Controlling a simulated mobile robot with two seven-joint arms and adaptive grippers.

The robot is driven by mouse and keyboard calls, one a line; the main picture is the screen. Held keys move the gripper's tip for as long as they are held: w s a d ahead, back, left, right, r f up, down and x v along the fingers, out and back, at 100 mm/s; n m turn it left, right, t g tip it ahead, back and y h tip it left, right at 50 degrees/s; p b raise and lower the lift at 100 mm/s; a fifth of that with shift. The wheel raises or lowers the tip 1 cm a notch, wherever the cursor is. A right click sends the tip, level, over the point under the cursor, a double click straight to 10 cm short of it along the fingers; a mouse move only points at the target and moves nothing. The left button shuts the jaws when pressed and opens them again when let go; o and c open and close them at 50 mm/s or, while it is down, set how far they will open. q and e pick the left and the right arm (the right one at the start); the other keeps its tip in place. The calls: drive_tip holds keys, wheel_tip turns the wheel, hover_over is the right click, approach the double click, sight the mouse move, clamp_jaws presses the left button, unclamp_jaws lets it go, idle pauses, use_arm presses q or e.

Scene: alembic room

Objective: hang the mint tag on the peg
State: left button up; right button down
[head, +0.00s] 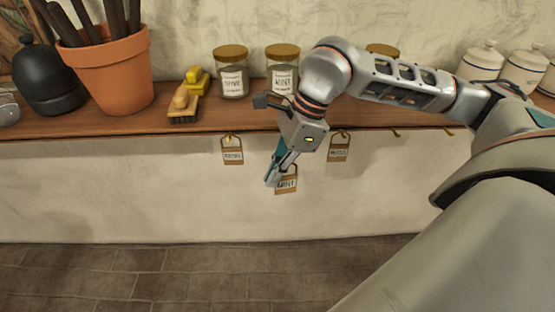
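A small tan tag with a white label (287,184), which I take as the mint tag, is at the fingertips of my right gripper (274,179). The gripper points down in front of the pale wall, below the shelf edge, and looks shut on the tag. The fingers hide the tag's upper left part, and its lettering is too small to read surely. Bare pegs show under the shelf edge on the right, one peg (396,133) and another peg (448,132). Any peg behind my gripper is hidden. My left gripper is out of view.
Similar tags hang left (232,153) and right (338,151) of my gripper. The wooden shelf (140,123) holds a clay pot (108,72), a brush (185,105), labelled jars (232,80) and white canisters (482,65). The wall below is otherwise clear.

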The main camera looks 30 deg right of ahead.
drive_tip(key=shift+w+d+r+m+t, duration=0.2)
drive_tip(key=shift+w+d+m, duration=0.15)
drive_tip(key=shift+w+d, duration=0.35)
drive_tip(key=shift+w+d+r+m+t, duration=0.1)
drive_tip(key=shift+w+d+r+m, duration=0.15)
drive_tip(key=shift+w+d+m, duration=0.35)
drive_tip(key=shift+w+d+r+m+t, duration=0.1)
drive_tip(key=shift+w+d+r+m, duration=0.1)
drive_tip(key=shift+w+d, duration=0.5)
drive_tip(key=shift+w+d+p, duration=0.25)
drive_tip(key=shift+w, duration=0.45)
drive_tip(key=shift+w+d+p, duration=0.2)
drive_tip(key=shift+w+d, duration=0.05)
drive_tip(key=shift+w, duration=0.4)
drive_tip(key=shift+w+d+f, duration=0.1)
drive_tip(key=shift+w+d, duration=0.2)
drive_tip(key=shift+w, duration=0.2)
drive_tip(key=shift+w+d+f, duration=0.1)
drive_tip(key=shift+w+f, duration=0.1)
idle(0.6)
drive_tip(key=shift+w+d+f, duration=0.15)
drive_tip(key=shift+d+f, duration=0.1)
drive_tip(key=shift+f, duration=0.05)
idle(0.5)
